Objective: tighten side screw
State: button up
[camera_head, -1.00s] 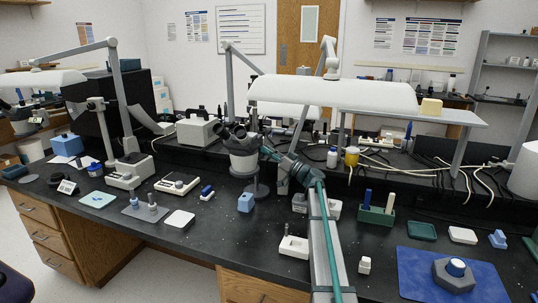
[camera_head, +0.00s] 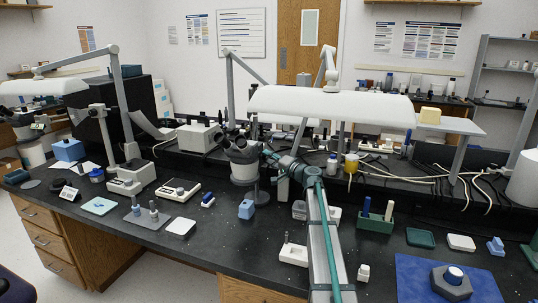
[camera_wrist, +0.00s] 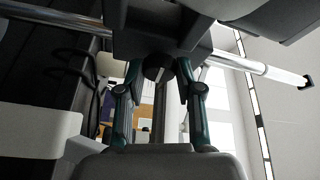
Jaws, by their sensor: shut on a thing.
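In the wrist view the two teal-sided fingers of my gripper (camera_wrist: 160,147) stand apart. They close on a broad light-grey thing (camera_wrist: 150,162) at the bottom edge, whose full shape is cut off. A narrow dark upright piece shows between the fingers, below a black round part (camera_wrist: 158,68). In the head view my arm reaches up from the bottom centre to beside the microscope (camera_head: 243,165); my fingertips cannot be made out there. I cannot pick out the side screw or a driver tip in either view.
A grey hexagonal block (camera_head: 451,284) with a blue-and-white top sits on a blue mat (camera_head: 415,272) at right. A green holder (camera_head: 374,224) bears blue and cream upright handles. A white lamp (camera_head: 325,103) hangs over the bench. Left of my arm stand a blue block (camera_head: 246,210) and a white tray (camera_head: 180,227).

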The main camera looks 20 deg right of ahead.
jog(key=m+g+p, duration=0.1)
jog(key=m+p, duration=0.1)
jog(key=p, duration=0.1)
jog(key=m+g+p, duration=0.1)
jog(key=m+p, duration=0.1)
jog(key=p, duration=0.1)
jog(key=m+g+p, duration=0.1)
jog(key=m+p, duration=0.2)
jog(key=shift+r+h+p, duration=0.3)
jog(key=shift+r+p, duration=0.05)
jog(key=shift+f+m+g, duration=0.1)
jog(key=shift+m+g, duration=0.2)
jog(key=o, duration=1.2)
jog(key=shift+c, duration=0.2)
jog(key=v, duration=1.2)
